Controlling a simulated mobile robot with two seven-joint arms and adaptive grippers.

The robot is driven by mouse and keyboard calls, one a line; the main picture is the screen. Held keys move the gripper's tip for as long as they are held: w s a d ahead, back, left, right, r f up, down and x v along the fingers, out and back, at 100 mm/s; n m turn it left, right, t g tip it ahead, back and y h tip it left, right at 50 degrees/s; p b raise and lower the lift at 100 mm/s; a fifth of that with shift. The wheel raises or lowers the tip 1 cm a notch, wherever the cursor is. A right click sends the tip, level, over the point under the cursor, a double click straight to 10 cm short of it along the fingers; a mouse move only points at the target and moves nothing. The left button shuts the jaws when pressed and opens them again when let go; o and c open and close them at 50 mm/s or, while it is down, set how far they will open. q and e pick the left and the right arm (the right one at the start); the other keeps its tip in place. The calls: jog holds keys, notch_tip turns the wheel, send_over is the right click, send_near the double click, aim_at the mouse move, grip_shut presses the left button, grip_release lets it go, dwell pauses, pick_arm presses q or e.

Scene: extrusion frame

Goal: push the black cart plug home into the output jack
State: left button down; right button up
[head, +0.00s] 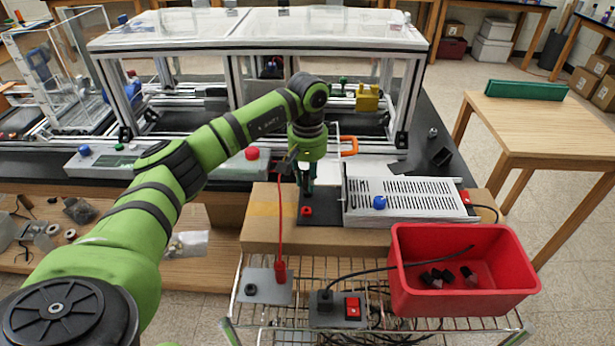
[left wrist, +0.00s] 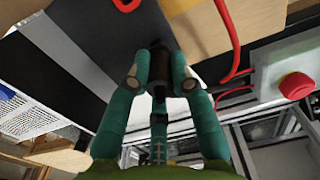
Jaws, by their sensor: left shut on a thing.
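My left gripper (head: 305,190) reaches down over a dark plate (head: 318,205) just left of the slotted white unit. Whether the plug touches the plate or sits in a jack I cannot tell. The output jack under the plug is hidden. A red fitting (head: 306,210) shows on the plate in front of the gripper. My right gripper is not in view.
The slotted white unit (head: 410,197) stands close right of the gripper. A red cable (head: 281,225) hangs to the left, down to a grey plate (head: 264,287) on the wire cart. A red bin (head: 460,262) and a red switch (head: 353,308) are in front.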

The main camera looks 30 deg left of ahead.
pick_arm(q)
jog(key=shift+f+b, duration=0.3)
jog(key=shift+f, duration=0.15)
jog(key=c, duration=1)
grip_release()
notch_tip(320, 180, up, 12)
jog(key=shift+f, duration=0.1)
